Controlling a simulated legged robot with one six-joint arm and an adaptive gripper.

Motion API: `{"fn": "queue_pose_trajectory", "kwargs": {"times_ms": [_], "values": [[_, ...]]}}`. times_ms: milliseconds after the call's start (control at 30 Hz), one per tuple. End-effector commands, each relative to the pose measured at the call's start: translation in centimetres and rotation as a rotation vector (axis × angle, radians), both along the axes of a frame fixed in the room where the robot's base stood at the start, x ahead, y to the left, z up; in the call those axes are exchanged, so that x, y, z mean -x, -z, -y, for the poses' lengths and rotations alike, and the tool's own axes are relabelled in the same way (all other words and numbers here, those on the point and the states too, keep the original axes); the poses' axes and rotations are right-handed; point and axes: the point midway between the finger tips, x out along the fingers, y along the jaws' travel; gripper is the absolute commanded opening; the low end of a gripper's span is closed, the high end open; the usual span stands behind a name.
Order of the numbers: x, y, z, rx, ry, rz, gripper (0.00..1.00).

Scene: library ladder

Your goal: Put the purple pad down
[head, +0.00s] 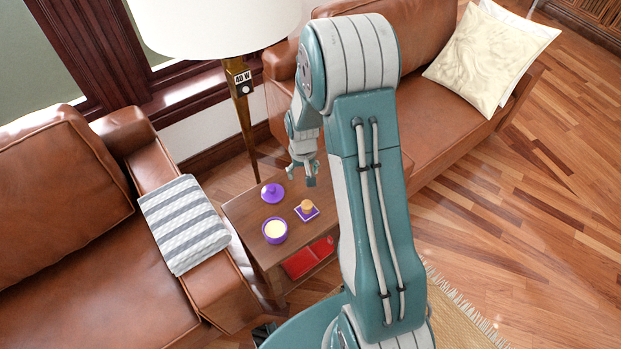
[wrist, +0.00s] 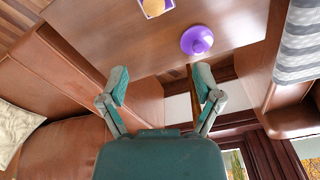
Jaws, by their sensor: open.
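The purple pad (head: 308,216) is a small square with a pale edge, lying on the wooden side table (head: 240,212). A small orange object (head: 307,206) rests on it. The pad also shows at the top edge of the wrist view (wrist: 164,13), partly cut off. My gripper (head: 305,178) is open and empty, above the far side of the table. In the wrist view its fingers (wrist: 160,82) are spread wide, with nothing between them. The pad is apart from the fingers.
A purple lidlike piece with a knob (head: 272,193) and a purple bowl with cream contents (head: 274,231) share the tabletop. A red item (head: 308,258) lies on the lower shelf. A lamp (head: 241,100) stands behind. Leather sofas (head: 60,240) flank the table, one with a striped cloth (head: 184,222).

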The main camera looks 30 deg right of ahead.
Motion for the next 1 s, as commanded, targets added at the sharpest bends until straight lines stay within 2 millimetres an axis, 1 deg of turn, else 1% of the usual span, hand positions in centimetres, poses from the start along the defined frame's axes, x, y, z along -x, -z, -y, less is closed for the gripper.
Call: {"fn": "queue_pose_trajectory", "kwargs": {"times_ms": [33,200,300,367,400,500,600,667,800,900,1000], "values": [[0.1,-2.6,-0.5,0.004,-0.009,0.027,0.83],[1.7,-9.4,-2.0,0.015,-0.035,0.088,0.83],[3.1,-13.1,-2.9,0.019,-0.050,0.126,0.83],[4.1,-15.1,-3.4,0.022,-0.059,0.146,0.83],[4.8,-16.5,-3.8,0.024,-0.066,0.163,0.83],[6.9,-19.5,-4.7,0.028,-0.081,0.200,0.83],[9.2,-22.1,-5.5,0.031,-0.096,0.238,0.83],[10.6,-23.5,-5.9,0.032,-0.105,0.260,0.83],[14.2,-26.2,-6.9,0.036,-0.127,0.314,0.83],[16.9,-27.6,-7.5,0.037,-0.141,0.351,0.83],[19.4,-28.6,-8.0,0.037,-0.155,0.385,0.83]]}}
